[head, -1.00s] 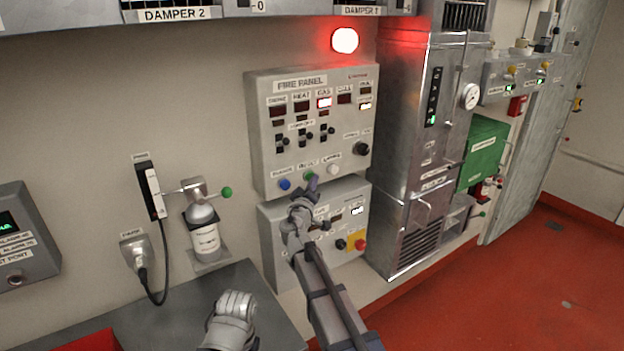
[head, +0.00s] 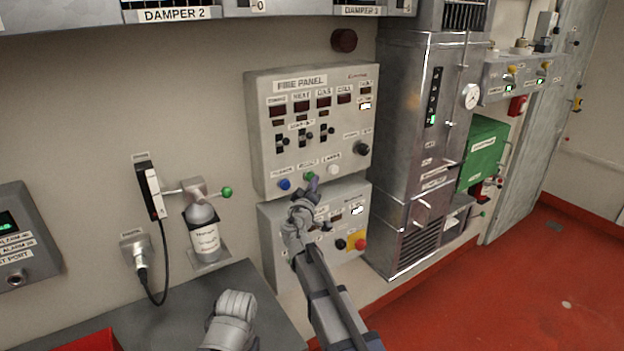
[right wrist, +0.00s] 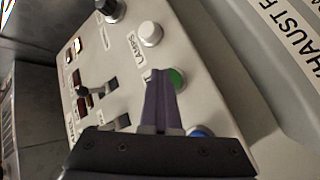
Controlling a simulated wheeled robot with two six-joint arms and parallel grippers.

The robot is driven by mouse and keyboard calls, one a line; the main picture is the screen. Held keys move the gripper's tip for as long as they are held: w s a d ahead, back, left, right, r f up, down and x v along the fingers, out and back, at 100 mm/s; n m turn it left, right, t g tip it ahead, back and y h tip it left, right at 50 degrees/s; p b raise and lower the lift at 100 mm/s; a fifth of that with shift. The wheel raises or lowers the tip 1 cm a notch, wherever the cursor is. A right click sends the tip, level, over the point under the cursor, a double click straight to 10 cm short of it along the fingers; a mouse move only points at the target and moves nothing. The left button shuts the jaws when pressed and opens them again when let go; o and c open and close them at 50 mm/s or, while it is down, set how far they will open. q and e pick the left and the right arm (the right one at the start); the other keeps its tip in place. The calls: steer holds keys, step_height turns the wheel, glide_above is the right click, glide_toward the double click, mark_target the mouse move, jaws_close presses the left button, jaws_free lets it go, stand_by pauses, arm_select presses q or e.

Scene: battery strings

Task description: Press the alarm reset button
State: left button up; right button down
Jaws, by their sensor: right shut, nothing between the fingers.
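The fire panel (head: 350,90) is a grey box on the wall with a bottom row of buttons: blue (head: 284,184), green (head: 309,176) and white (head: 333,170). The label by the green button reads like RESET in the head view. My right gripper (head: 313,184) is shut and empty, its purple fingertips at the green button. In the right wrist view the fingers (right wrist: 161,98) overlap the left side of the green button (right wrist: 177,78); I cannot tell whether they touch it. The alarm lamp (head: 344,40) above the panel is dark.
A second grey box (head: 278,232) with a red button on a yellow plate (head: 357,241) sits below the panel. A metal cabinet (head: 405,130) stands close on the right. A bottle (head: 204,235) hangs on the left, above a grey bench (head: 185,310).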

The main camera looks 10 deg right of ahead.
steer(key=shift+s+d, duration=0.2)
steer(key=shift+s, duration=0.35)
steer(key=s, duration=0.1)
steer(key=s+d, duration=0.1)
steer(key=s, duration=0.2)
steer(key=shift+s+d, duration=0.35)
steer(key=shift+s, duration=0.05)
stand_by(0.5)
steer(key=s+a+f+m+g+y, duration=0.1)
steer(key=s+a+f+m+g, duration=0.1)
steer(key=s+f+g, duration=0.45)
steer(key=s+a+f+m+g, duration=0.2)
steer(key=s+f+g, duration=0.1)
steer(key=s+f, duration=0.7)
steer(key=s+a+f+n+g+y, duration=0.1)
steer(key=s+a+f+g+y, duration=0.2)
steer(key=s+a, duration=0.3)
steer(key=s+a+f+n+g+y, duration=0.2)
steer(key=s+a, duration=0.4)
steer(key=s, duration=0.5)
step_height(320, 180, down, 2)
steer(key=shift+s+a+g+y, duration=0.2)
steer(key=shift+g+y, duration=0.3)
steer(key=shift+g, duration=0.75)
